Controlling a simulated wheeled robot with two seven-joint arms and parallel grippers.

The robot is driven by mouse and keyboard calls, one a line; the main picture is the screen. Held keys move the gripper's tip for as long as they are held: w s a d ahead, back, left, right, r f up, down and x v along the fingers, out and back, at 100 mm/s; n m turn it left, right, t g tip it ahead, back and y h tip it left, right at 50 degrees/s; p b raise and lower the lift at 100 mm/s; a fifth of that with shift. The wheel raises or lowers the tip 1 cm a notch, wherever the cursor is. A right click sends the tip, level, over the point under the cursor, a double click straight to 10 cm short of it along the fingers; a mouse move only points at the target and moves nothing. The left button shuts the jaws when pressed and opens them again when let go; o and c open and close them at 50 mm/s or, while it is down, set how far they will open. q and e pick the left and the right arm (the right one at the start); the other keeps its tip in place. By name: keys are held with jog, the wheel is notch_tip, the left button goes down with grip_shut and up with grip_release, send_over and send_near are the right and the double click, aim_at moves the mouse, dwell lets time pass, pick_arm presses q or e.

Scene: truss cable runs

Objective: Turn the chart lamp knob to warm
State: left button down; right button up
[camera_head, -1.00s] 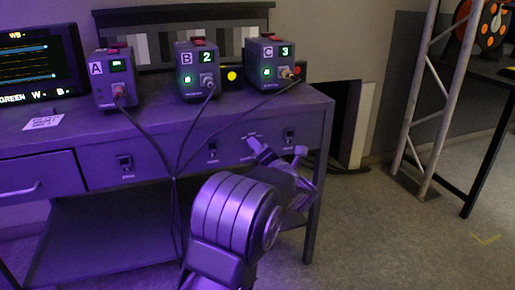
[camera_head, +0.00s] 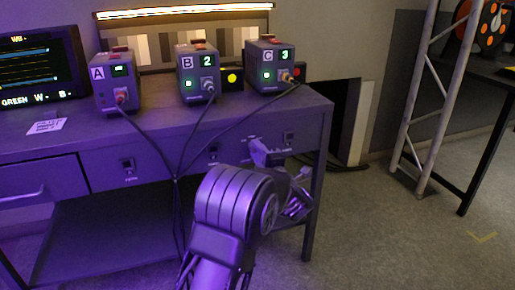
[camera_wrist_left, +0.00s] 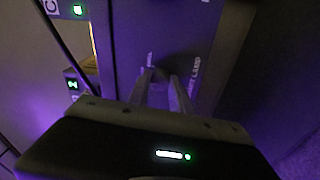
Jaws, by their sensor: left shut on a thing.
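The chart lamp (camera_head: 185,12) is a long bar over the grey-striped chart (camera_head: 150,52), glowing warm white-orange. My left gripper (camera_head: 272,153) is at the right part of the desk's front panel. In the left wrist view its two fingers (camera_wrist_left: 161,88) reach the panel beside lettering that ends in "LAMP". The gripper is shut on the chart lamp knob, which is mostly hidden between the fingers; its pointer cannot be read. My right gripper is not in view.
Boxes A (camera_head: 117,85), B (camera_head: 199,75) and C (camera_head: 268,66) stand on the desk (camera_head: 150,120), with cables hanging down its front. Other switches (camera_head: 128,165) sit on the panel. A truss (camera_head: 440,105) stands at the right, with open floor in front.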

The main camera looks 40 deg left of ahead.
pick_arm(q)
jog(key=shift+m, duration=0.7)
jog(key=c, duration=1.2)
grip_release()
jog(key=shift+o, duration=0.2)
jog(key=shift+d+p, duration=0.1)
jog(key=shift+p, duration=0.2)
jog(key=p+v, duration=0.1)
jog(key=v, duration=0.6)
jog(key=shift+s+d, duration=0.25)
jog(key=shift+d, duration=0.05)
jog(key=shift+f, duration=0.1)
